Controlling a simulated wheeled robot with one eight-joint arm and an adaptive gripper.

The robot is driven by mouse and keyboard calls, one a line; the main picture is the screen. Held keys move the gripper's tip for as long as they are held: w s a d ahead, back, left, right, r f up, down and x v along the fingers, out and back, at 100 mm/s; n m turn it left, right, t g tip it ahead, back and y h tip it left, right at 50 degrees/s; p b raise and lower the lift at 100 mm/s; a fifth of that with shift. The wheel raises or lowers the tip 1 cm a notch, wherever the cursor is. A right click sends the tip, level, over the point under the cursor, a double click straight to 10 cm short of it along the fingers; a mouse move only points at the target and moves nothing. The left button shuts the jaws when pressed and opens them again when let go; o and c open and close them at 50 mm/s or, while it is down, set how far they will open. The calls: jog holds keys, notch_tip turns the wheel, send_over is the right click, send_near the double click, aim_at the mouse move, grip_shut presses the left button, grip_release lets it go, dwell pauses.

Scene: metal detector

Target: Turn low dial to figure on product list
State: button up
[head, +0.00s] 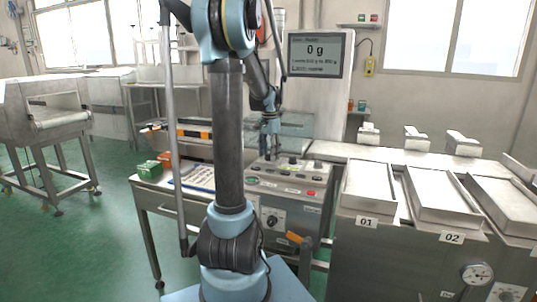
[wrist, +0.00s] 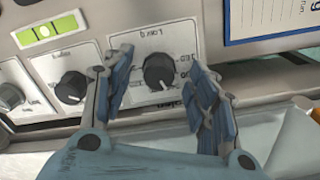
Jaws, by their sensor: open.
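The low dial (wrist: 158,70) is a black round knob on a white plate marked "Low g", in the middle of the wrist view. Its pointer angle and small scale figures are too small to read surely. My gripper (wrist: 163,82) is open, with one blue-padded finger to the left of the dial and one to the right. I see no clear contact. In the head view my gripper (head: 269,155) is over the back of the control panel (head: 288,188), and it hides part of the panel. A blue-edged paper sheet (wrist: 268,20), perhaps the product list, shows only in part.
Two more black knobs (wrist: 71,87) (wrist: 11,97) lie left of the dial, near the left finger. A green-lit level window (wrist: 50,32) is above them.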

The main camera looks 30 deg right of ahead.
jog(key=c, duration=1.1)
jog(key=shift+d, duration=0.25)
jog(key=shift+a, duration=0.2)
jog(key=shift+w, duration=0.1)
jog(key=shift+n, duration=0.4)
jog(key=n, duration=0.3)
jog(key=shift+r, duration=0.1)
jog(key=shift+n, duration=2)
jog(key=shift+w, duration=0.1)
